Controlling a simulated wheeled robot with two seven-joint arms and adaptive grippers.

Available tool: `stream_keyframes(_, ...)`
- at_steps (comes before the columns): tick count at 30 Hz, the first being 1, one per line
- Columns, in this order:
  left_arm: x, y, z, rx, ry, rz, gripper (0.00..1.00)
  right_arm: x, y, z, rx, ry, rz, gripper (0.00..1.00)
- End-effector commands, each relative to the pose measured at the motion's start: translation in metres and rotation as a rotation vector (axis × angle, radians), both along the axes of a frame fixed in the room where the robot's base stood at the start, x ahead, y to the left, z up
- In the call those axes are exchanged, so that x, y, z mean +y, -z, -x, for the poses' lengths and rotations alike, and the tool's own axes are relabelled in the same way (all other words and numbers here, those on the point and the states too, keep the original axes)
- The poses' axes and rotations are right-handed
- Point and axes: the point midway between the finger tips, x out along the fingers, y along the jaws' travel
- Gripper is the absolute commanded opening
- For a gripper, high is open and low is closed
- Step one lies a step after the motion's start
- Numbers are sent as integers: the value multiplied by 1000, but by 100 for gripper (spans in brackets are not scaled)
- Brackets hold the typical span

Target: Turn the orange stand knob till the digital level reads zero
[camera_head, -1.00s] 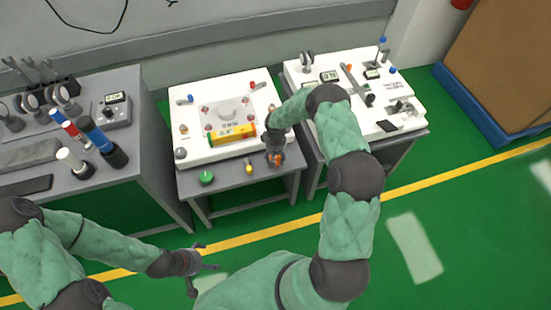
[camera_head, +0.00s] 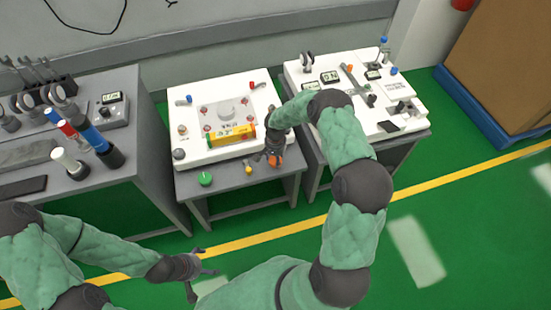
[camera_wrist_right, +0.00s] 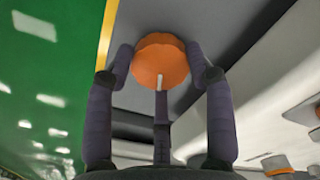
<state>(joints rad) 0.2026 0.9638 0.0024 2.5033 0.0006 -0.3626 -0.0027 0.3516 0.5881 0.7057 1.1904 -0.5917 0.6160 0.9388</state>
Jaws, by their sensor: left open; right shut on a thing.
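In the head view my right gripper (camera_head: 273,159) is shut on the knob at the front right of the middle table. The yellow digital level (camera_head: 229,138) lies on the white stand (camera_head: 240,93) just left of that gripper; its reading is too small to make out. My left gripper (camera_head: 203,276) is open and empty, low over the floor in front of the tables.
A green knob (camera_head: 205,179) and a small yellow one (camera_head: 248,170) are at the middle table's front edge. The left table (camera_head: 105,182) holds coloured cylinders and a meter. The right table carries a white panel (camera_head: 335,97) with instruments. Green floor in front is clear.

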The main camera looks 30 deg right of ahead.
Motion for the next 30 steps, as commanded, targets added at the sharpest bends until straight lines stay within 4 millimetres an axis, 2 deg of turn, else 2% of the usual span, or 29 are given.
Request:
stream_keyframes(16,0,1,0,0,0,0,86,2,3,4,9,27,-4,21)
stream_keyframes(17,0,1,0,0,0,0,86,2,3,4,9,27,-4,57)
stream_keyframes(19,0,1,0,0,0,0,86,2,3,3,8,27,-3,76)
stream_keyframes(30,0,1,0,0,0,0,86,1,0,1,2,27,-1,77)
